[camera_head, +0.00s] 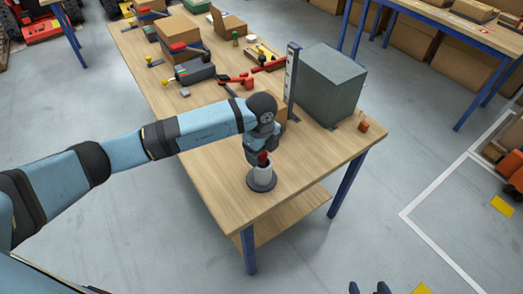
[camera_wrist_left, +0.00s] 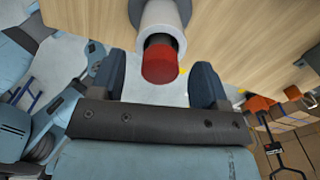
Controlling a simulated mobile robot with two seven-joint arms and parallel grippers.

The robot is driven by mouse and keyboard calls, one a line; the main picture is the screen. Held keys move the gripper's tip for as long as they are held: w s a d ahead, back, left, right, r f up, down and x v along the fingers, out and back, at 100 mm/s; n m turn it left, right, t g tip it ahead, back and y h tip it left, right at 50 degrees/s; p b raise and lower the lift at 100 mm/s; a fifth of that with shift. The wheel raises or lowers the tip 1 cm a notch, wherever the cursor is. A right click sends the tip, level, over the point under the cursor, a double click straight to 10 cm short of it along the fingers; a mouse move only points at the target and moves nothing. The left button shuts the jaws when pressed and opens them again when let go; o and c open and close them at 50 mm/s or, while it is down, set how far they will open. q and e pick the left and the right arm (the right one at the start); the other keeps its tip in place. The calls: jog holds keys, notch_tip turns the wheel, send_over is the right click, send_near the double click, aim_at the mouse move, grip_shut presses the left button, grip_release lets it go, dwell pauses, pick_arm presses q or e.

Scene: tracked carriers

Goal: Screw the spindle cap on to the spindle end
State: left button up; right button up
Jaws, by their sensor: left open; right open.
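The red spindle cap (camera_wrist_left: 161,65) is at the end of the spindle in the left wrist view. A short dark part shows between the cap and the pale cylinder (camera_wrist_left: 160,15). In the head view the red cap (camera_head: 263,158) sits over the upright pale cylinder (camera_head: 262,174) on its round dark base (camera_head: 262,186). My left gripper (camera_head: 261,156) points down over it. Its fingers (camera_wrist_left: 160,80) are open, one on each side of the cap, with gaps showing. My right gripper (camera_head: 369,288) is open and empty at the bottom edge, away from the table. The thread is hidden.
The wooden table (camera_head: 225,180) carries a grey box (camera_head: 330,82) and a tall dark upright (camera_head: 291,75) behind the spindle. A small orange block (camera_head: 363,126) lies near the right edge. Tools and cardboard boxes (camera_head: 180,30) crowd the far end. The near table corner is clear.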

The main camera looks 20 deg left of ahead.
pick_arm(q)
jog(key=shift+r, duration=0.1)
notch_tip(320, 180, up, 14)
jog(key=shift+b, duration=0.45)
jog(key=shift+f, duration=0.2)
